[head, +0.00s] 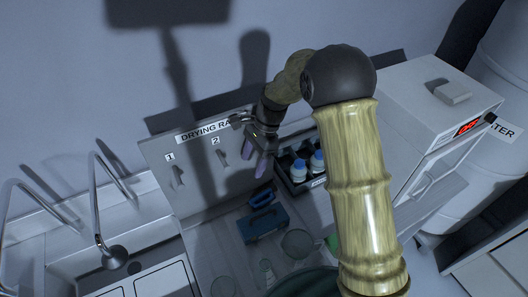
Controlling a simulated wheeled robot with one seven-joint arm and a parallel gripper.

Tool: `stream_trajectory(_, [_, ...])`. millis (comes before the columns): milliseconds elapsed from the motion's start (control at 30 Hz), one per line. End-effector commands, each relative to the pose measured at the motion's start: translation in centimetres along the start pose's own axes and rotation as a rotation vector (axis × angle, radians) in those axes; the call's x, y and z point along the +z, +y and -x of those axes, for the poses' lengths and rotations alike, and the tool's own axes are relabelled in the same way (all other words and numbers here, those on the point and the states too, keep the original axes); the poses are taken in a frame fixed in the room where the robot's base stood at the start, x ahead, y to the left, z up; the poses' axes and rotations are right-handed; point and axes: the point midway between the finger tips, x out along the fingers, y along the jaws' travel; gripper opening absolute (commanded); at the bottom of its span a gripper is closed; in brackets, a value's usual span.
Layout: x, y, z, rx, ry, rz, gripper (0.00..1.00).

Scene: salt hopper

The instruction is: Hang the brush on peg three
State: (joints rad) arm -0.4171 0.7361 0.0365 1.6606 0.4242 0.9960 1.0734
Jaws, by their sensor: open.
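The drying rack (205,190) is a pale upright board with hooks marked 1 and 2. Peg one (178,176) and peg two (222,160) look empty. Peg three and its number are hidden behind my gripper and arm. My gripper (250,128) is open in front of the upper right of the board, seen small and partly covered by my own wrist. A purple, finger-shaped thing (262,160), perhaps a glove, hangs just below it; I cannot tell whether they touch. I cannot clearly make out a brush.
A blue block (262,223) and a blue looped thing (262,197) lie on the counter below the board. Bottles with blue caps (299,170) stand in a dark tray to the right. Glassware (297,243) stands in front. A sink (90,262) is left, a white oven (425,110) right.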

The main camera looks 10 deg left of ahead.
Motion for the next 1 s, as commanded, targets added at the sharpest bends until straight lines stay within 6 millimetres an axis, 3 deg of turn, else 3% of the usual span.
stream_trajectory(33, [-0.9,-1.8,3.4,-0.103,0.026,-0.006,0.65])
stream_trajectory(267, [-1.0,-0.1,7.2,-0.105,0.028,-0.011,0.65])
stream_trajectory(600, [0.7,0.9,13.6,-0.066,0.031,0.004,0.65])
stream_trajectory(800, [1.3,1.3,16.6,-0.041,0.033,0.004,0.65])
stream_trajectory(1000, [1.4,1.6,17.6,-0.028,0.032,0.001,0.65])
